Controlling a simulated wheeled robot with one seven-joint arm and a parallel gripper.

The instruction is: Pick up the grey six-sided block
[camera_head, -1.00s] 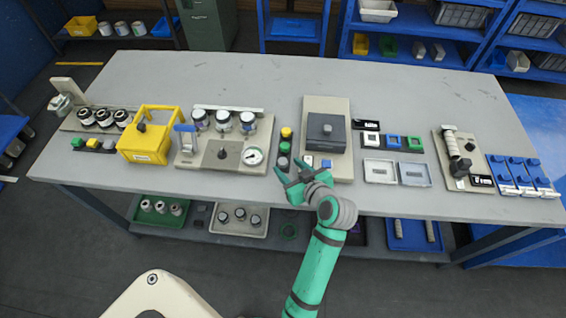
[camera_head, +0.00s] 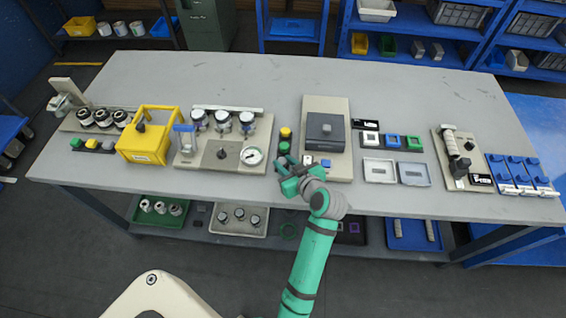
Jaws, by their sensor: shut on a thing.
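The grey six-sided block (camera_head: 282,161) is the near one in a short column of small pieces on the bench, left of the beige plate with the dark square housing. My gripper (camera_head: 285,168) is at the bench's near side, shut on the grey block. The fingers hide much of the block, and I cannot tell whether it is still touching the bench top.
A yellow piece (camera_head: 286,132) and a green piece (camera_head: 284,147) stand just behind my gripper. The gauge panel (camera_head: 205,160) is to the left, the beige plate (camera_head: 339,104) to the right. The bench's rear (camera_head: 300,75) is clear.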

